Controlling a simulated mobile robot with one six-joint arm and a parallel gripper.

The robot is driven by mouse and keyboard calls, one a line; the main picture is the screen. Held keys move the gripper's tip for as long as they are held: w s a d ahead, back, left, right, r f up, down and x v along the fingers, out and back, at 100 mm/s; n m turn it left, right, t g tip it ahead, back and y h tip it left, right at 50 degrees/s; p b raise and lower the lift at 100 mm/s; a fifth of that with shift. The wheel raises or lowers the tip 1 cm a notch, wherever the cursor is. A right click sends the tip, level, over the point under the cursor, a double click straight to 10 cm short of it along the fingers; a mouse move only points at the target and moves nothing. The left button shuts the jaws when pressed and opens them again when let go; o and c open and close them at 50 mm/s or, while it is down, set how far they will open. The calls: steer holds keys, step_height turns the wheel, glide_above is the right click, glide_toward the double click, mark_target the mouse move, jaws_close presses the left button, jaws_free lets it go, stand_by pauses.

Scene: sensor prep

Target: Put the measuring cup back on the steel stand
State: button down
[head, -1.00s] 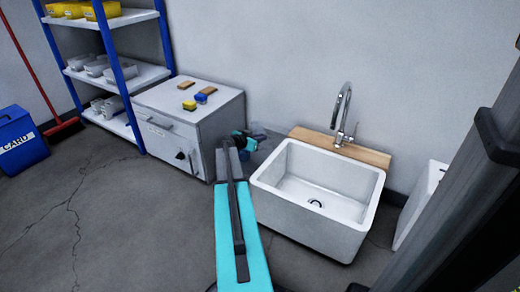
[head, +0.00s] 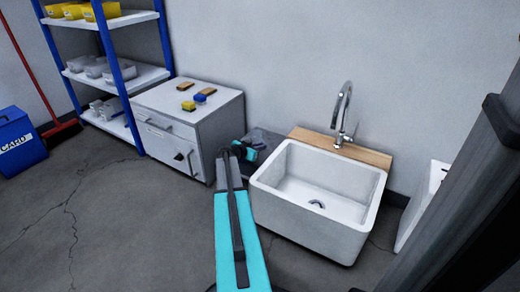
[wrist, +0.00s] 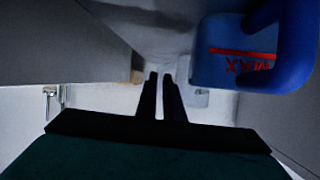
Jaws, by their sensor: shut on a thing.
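A blue measuring cup (wrist: 222,72) shows large at the upper right of the wrist view, with a red line and upside-down red lettering; this view is inverted. My gripper (wrist: 161,76) is shut, its two dark fingers close together just left of the cup. It appears to hold the cup, but the contact is hidden. In the head view my gripper (head: 247,148) is in the gap between cabinet and sink, and the cup cannot be made out. A dark grey surface (head: 267,139) in that gap may be the steel stand; I cannot tell.
A white sink (head: 312,226) with a tap (head: 342,110) and wooden board (head: 352,150) stands right of my gripper. A grey cabinet (head: 218,118) with sponges and blocks on top stands left. A blue shelf rack (head: 122,80) and CARD bin (head: 18,142) stand farther left.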

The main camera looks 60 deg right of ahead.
steer(key=shift+f, duration=0.1)
stand_by(0.3)
steer(key=c, duration=1.9)
jaws_free()
steer(key=shift+o, duration=0.2)
steer(key=shift+r, duration=0.25)
steer(key=p+v, duration=0.3)
steer(key=v, duration=0.9)
steer(key=shift+p, duration=0.3)
